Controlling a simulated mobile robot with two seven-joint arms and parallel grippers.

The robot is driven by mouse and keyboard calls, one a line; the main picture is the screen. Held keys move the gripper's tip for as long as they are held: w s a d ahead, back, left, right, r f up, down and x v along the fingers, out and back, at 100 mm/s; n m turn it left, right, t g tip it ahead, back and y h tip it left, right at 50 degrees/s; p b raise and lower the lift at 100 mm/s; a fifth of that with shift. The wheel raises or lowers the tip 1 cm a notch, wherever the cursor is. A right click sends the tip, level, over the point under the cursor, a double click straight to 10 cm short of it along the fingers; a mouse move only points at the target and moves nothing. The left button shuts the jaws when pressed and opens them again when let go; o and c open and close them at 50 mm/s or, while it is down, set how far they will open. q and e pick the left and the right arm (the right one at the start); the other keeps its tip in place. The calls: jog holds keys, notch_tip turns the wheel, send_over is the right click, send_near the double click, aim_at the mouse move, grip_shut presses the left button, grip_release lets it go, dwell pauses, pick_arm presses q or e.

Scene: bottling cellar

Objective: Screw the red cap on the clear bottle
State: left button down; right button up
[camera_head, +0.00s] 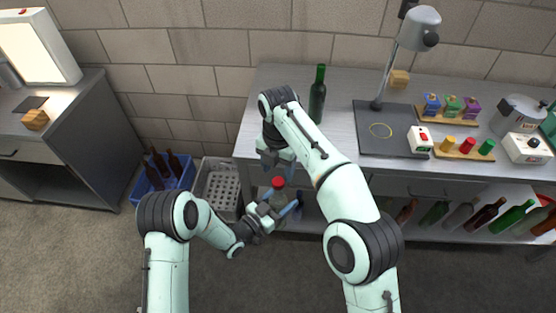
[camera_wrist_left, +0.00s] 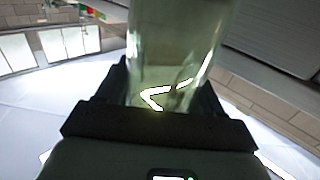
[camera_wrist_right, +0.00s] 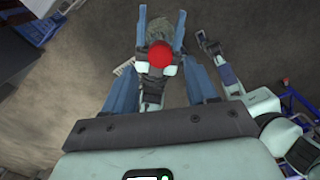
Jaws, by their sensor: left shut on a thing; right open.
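The clear bottle (camera_head: 279,197) is held in front of the workbench, and the red cap (camera_head: 279,182) sits at its top. I cannot tell whether the cap is screwed tight. My left gripper (camera_head: 277,208) is shut on the bottle's body. The left wrist view shows the glass (camera_wrist_left: 175,45) between the jaws; the cap is out of that view. My right gripper (camera_head: 278,163) is open just above the cap, pointing down. In the right wrist view the red cap (camera_wrist_right: 160,54) lies between the spread blue fingers, with no clear contact.
A green bottle (camera_head: 317,95) stands on the workbench (camera_head: 355,83) near my right arm. A lamp (camera_head: 413,35) rises from a dark mat. Several bottles lie on the lower shelf. A blue crate (camera_head: 165,184) and a grey crate (camera_head: 219,183) stand on the floor.

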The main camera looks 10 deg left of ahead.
aim_at(278, 181)
jog(key=shift+f, duration=2.35)
grip_shut()
